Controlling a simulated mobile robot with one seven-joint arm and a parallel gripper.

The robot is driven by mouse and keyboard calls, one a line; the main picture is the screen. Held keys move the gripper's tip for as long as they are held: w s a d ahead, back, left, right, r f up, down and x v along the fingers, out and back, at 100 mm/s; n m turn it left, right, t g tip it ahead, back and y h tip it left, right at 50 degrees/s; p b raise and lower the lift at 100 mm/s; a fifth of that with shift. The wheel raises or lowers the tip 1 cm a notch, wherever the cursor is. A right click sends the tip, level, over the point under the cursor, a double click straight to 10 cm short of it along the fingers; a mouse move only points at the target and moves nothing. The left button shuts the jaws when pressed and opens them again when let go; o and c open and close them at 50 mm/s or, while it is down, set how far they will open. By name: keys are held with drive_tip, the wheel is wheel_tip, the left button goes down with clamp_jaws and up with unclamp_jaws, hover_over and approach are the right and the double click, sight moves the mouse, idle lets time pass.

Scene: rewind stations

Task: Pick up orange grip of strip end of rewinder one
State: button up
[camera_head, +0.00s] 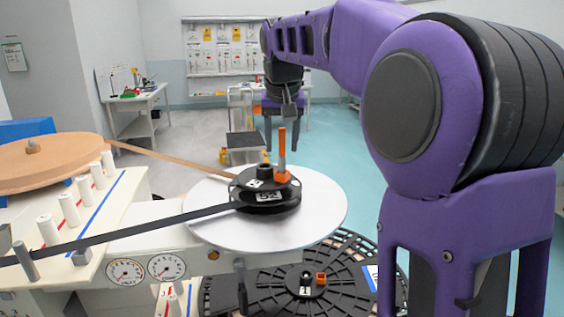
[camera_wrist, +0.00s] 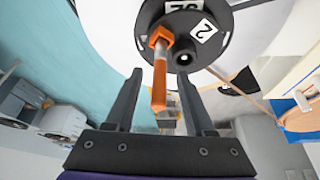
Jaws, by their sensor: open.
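My gripper (camera_head: 284,148) is open above the black hub (camera_head: 262,192) on a pale round disc (camera_head: 215,215). In the wrist view my gripper (camera_wrist: 159,80) has its two dark fingers either side of an upright post with an orange grip (camera_wrist: 159,96), a pale shaft and an orange foot (camera_wrist: 160,37). The orange grip (camera_head: 282,141) also shows in the head view. Contact with the fingers cannot be told. The hub (camera_wrist: 218,25) carries a label that reads 2. A dark strip (camera_head: 140,226) and a brown strip (camera_head: 175,160) run left from the hub.
A lower black slotted reel (camera_head: 265,300) has a label that reads 1 and a small orange piece (camera_head: 321,278). White posts (camera_head: 70,209) and gauges (camera_head: 126,271) stand at left, near a brown disc (camera_head: 55,160). Open floor (camera_head: 340,150) lies behind.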

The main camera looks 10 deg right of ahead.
sight(282, 154)
drive_tip(key=x, duration=0.4)
drive_tip(key=shift+s, duration=0.25)
clamp_jaws()
